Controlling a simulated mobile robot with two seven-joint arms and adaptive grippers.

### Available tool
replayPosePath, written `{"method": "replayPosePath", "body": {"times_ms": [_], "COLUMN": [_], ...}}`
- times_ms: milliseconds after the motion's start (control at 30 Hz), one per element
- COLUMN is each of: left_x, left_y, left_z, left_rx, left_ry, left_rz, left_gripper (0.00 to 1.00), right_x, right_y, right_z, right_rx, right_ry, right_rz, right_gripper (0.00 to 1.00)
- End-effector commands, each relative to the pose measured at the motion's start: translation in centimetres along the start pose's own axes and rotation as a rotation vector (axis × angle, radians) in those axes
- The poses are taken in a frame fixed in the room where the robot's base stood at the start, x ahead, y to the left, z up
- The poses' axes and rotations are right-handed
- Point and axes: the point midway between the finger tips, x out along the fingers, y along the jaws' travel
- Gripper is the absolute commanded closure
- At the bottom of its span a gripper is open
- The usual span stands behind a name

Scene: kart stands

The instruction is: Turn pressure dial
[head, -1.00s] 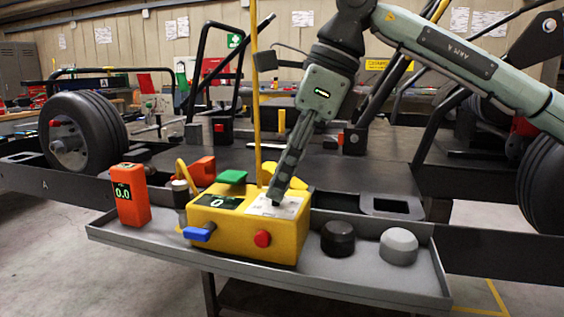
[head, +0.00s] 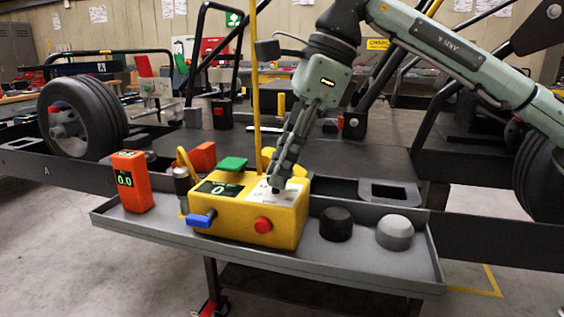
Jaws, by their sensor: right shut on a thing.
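A yellow pressure box (head: 235,229) stands in the grey tray. Its top carries a dark display (head: 219,189) reading 0, a green button (head: 233,164) and a white label panel (head: 264,192). A blue lever (head: 201,219) and a red button (head: 263,225) are on its front. My right gripper (head: 278,186) points down with its fingertips at the label panel on the box top. It is shut on the pressure dial there, which the fingers hide almost fully. My left gripper is out of view.
The grey tray (head: 300,267) also holds an orange meter (head: 132,182) reading 0.0, a black cap (head: 336,224) and a grey cap (head: 394,232). A yellow pole (head: 256,90) rises behind the box. The kart frame and wheel (head: 82,117) are behind the tray.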

Motion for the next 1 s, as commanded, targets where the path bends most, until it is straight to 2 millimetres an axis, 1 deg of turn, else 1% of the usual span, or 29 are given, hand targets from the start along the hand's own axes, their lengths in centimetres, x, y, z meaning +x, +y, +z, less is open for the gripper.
{"method": "replayPosePath", "body": {"times_ms": [33, 167, 200, 467, 567, 667, 900, 1000], "left_x": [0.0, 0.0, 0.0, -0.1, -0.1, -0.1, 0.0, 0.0], "left_y": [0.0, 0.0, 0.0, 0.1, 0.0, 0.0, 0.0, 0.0], "left_z": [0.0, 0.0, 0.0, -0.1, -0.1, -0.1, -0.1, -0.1], "left_rx": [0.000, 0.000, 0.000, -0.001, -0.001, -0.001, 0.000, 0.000], "left_ry": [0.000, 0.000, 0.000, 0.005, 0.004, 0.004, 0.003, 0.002], "left_rz": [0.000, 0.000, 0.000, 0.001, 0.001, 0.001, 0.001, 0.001], "left_gripper": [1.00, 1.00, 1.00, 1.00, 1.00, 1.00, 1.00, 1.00], "right_x": [-0.1, -0.1, -0.1, -0.1, -0.8, -2.2, -7.4, -9.2], "right_y": [0.0, 0.0, 0.0, 0.0, -0.1, -0.1, 0.0, 0.0], "right_z": [0.0, 0.0, 0.0, 0.0, 0.1, 0.1, 0.1, 0.1], "right_rx": [0.000, 0.000, 0.000, 0.001, 0.001, 0.001, 0.001, 0.000], "right_ry": [-0.002, -0.001, -0.001, -0.001, -0.002, -0.002, -0.002, -0.002], "right_rz": [-0.002, -0.002, -0.002, -0.001, -0.002, -0.004, -0.004, -0.003], "right_gripper": [0.75, 0.59, 0.57, 0.57, 0.57, 0.57, 0.57, 0.57]}}
